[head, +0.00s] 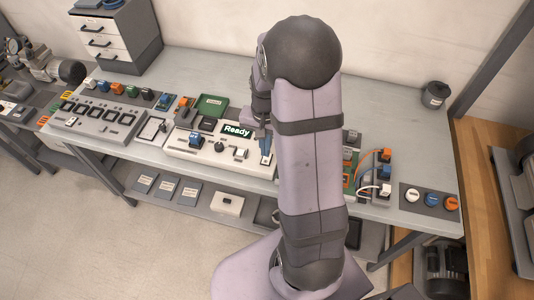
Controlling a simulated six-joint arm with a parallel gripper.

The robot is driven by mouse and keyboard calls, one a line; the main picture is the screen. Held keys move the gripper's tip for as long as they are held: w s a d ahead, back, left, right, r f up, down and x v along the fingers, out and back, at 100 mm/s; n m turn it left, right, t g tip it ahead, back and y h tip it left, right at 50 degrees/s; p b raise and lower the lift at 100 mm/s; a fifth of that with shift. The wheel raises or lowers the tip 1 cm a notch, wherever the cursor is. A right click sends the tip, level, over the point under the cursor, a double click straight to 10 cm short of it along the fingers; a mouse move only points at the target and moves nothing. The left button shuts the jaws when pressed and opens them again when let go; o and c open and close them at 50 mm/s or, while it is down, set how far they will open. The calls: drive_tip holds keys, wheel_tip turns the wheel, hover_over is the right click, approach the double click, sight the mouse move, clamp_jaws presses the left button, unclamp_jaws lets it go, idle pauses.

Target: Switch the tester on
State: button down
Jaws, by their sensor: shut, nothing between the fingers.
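The tester (222,166) is a white box on the grey bench, left of my arm. Its small dark display (237,131) reads "Ready". A blue-topped block (196,139) sits at its left, a dark round knob (219,147) near its middle and a light knob (241,153) right of that. A small blue-and-white part (266,158) shows at its right end. My gripper (264,148) is shut and empty, pointing down over this right end, just by that part. My arm hides what lies right behind it. I cannot tell whether the fingertips touch the tester.
A grey panel (97,124) with several dark windows stands to the left. A green tray (211,105) lies behind the tester. A board with orange and white cables (366,176) is right of my arm. A dark canister (435,95) stands at the back right.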

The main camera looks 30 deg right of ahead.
sight(266, 162)
wheel_tip(266, 162, up, 3)
drive_tip(key=shift+r+p, duration=0.1)
drive_tip(key=shift+p, duration=1)
drive_tip(key=s+a+n+g, duration=0.1)
drive_tip(key=s+a+n, duration=0.2)
drive_tip(key=s, duration=0.3)
drive_tip(key=s+a+n+g, duration=0.1)
drive_tip(key=s+a+n, duration=0.2)
drive_tip(key=s, duration=0.4)
drive_tip(key=a+r+n+t, duration=0.2)
drive_tip(key=a+r+n, duration=0.1)
drive_tip(key=a+r, duration=0.1)
drive_tip(key=shift+a+r+b, duration=0.3)
drive_tip(key=shift+a+r, duration=0.1)
drive_tip(key=shift+a, duration=0.45)
